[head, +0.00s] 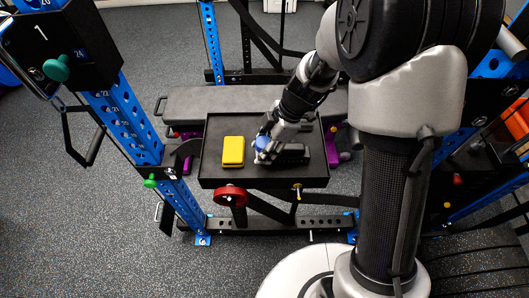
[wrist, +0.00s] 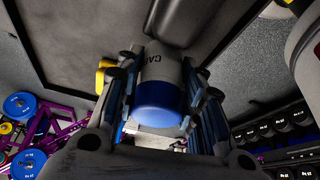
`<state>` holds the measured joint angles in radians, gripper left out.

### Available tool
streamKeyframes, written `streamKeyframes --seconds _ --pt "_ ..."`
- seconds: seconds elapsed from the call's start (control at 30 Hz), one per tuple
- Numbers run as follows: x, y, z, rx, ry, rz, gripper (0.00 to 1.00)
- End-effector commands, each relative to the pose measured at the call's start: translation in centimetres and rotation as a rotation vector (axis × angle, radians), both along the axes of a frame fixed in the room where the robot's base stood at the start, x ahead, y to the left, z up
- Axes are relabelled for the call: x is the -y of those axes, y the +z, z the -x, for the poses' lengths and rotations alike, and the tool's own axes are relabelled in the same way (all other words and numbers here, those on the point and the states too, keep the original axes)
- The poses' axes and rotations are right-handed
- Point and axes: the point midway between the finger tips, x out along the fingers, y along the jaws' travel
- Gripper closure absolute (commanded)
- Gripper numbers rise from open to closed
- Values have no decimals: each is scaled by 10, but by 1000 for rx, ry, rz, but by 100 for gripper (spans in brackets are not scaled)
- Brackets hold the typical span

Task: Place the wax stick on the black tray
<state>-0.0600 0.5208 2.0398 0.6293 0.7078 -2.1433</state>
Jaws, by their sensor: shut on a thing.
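The wax stick appears as a light grey cylinder with dark lettering and a blue end (wrist: 160,98) in the wrist view. My gripper (wrist: 158,78) is shut on it, with a finger on each side. In the head view the gripper (head: 264,152) is over the middle of the black tray (head: 213,140), and the blue end of the stick (head: 262,143) shows between the fingers. The tray also fills much of the upper wrist view (wrist: 85,35). I cannot tell whether the stick touches the tray floor.
A yellow block (head: 233,151) lies on the tray left of my gripper. A black object (head: 293,153) lies close on its right. A grey bench (head: 200,101) is behind the tray. Blue rack posts (head: 130,120) stand to the left. The tray's far left corner is bare.

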Motion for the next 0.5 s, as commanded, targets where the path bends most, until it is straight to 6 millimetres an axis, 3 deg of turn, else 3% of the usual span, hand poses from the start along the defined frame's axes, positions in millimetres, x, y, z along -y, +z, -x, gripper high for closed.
streamKeyframes --seconds 0.1,0.5 --pt "0 -17 0 -2 -1 0 90" --pt "0 -20 0 1 -1 0 90"
